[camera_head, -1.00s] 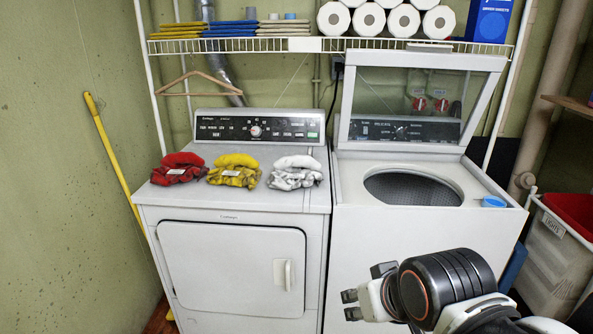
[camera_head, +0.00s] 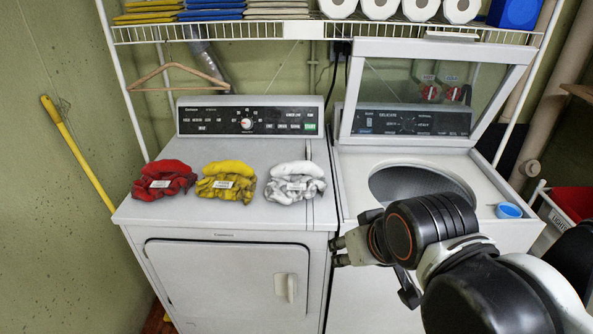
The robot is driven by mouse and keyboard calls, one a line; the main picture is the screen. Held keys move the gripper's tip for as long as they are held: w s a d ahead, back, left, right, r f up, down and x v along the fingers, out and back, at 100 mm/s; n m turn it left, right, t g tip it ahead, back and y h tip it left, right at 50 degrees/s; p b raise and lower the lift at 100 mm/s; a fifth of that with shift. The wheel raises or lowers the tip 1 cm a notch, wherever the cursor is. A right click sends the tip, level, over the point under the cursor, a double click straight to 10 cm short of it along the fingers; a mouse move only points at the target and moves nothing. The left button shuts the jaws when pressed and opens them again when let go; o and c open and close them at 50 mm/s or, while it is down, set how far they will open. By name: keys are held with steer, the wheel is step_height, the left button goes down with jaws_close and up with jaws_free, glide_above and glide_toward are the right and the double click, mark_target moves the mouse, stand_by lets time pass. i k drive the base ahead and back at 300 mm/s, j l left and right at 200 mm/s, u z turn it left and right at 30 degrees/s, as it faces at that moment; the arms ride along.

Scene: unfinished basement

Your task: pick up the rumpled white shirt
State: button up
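The rumpled white shirt (camera_head: 295,182) lies on the right part of the dryer top (camera_head: 245,152), with a small label on its front. A yellow shirt (camera_head: 227,183) and a red shirt (camera_head: 163,181) lie in a row to its left, apart from it. My gripper (camera_head: 336,252) is in front of the machines, below the dryer top and lower right of the white shirt. It points left and touches none of the shirts. Its fingertips look small and apart, with nothing seen between them. My arm hides part of the washer front.
The washer (camera_head: 484,177) at right has its lid (camera_head: 435,90) raised and its drum open. A blue cup (camera_head: 508,211) stands on its right corner. A wire shelf (camera_head: 330,30) and a hanger (camera_head: 178,70) are above. Free room lies in front of the shirts.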

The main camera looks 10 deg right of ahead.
mark_target(289, 183)
steer(key=i+l+u, duration=0.1)
steer(key=i+l, duration=0.3)
steer(key=i+l+u, duration=0.1)
steer(key=i+l, duration=0.3)
steer(key=l, duration=0.25)
steer(key=k+l+u, duration=0.3)
steer(key=l, duration=0.15)
steer(key=i+j+z, duration=0.25)
steer(key=i+j, duration=0.05)
steer(key=i, duration=0.05)
